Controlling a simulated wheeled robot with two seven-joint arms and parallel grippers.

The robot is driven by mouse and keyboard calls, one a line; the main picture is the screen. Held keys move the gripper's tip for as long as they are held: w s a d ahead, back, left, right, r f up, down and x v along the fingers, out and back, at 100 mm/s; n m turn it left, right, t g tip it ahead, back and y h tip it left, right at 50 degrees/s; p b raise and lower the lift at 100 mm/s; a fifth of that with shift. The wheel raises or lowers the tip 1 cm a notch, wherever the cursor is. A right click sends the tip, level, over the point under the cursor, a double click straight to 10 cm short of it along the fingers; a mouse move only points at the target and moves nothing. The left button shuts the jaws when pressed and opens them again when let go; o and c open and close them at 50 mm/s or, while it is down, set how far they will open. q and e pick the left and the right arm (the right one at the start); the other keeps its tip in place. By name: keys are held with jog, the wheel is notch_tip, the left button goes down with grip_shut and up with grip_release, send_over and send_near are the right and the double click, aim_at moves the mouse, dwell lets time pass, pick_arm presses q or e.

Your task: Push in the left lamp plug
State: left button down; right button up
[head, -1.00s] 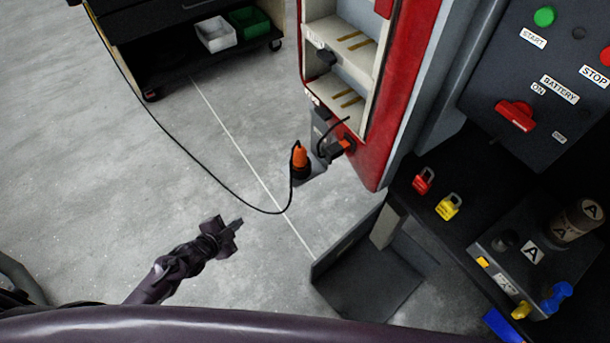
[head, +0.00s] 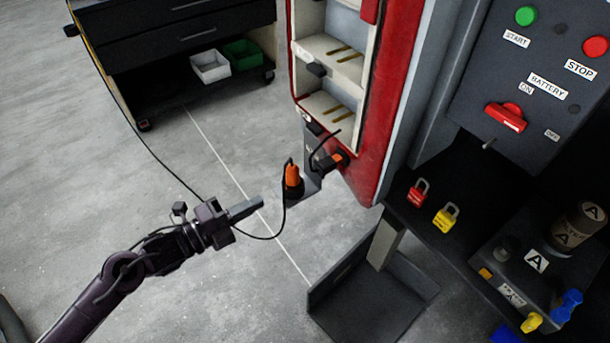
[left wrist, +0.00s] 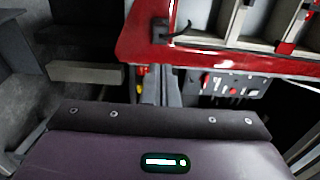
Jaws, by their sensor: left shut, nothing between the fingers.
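In the head view an orange plug (head: 292,176) stands upright in a grey holder at the red frame's lower corner, with a black cable from its top. A smaller black and orange plug (head: 336,160) sits at the red frame's lower edge, with a short black lead. I cannot tell which one is the left lamp plug, or how deep either sits. My left gripper (head: 259,204) is shut and empty, left of and slightly below the orange plug, apart from it in the picture. My right gripper is not in view.
The red frame (head: 365,150) has open pale shelves. The black cable (head: 165,165) runs towards a dark cart (head: 140,75). A grey open tray (head: 365,305) lies below. At right are a bench with red (head: 418,192) and yellow (head: 446,217) padlocks and a switch panel (head: 535,85).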

aim_at(317, 169)
pick_arm(q)
jog(key=p+x, duration=0.1)
jog(key=x, duration=1.2)
jog(key=shift+r, duration=0.1)
jog(key=shift+w+d, duration=0.3)
jog(key=shift+d, duration=0.1)
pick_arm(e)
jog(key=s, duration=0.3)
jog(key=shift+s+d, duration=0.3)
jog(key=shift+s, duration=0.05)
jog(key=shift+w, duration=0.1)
pick_arm(q)
jog(key=shift+d, duration=0.15)
jog(key=shift+b+x, duration=0.4)
jog(key=shift+x, duration=0.55)
jog(key=shift+w+d, duration=0.2)
jog(key=shift+w, duration=0.05)
jog(key=shift+s, duration=0.1)
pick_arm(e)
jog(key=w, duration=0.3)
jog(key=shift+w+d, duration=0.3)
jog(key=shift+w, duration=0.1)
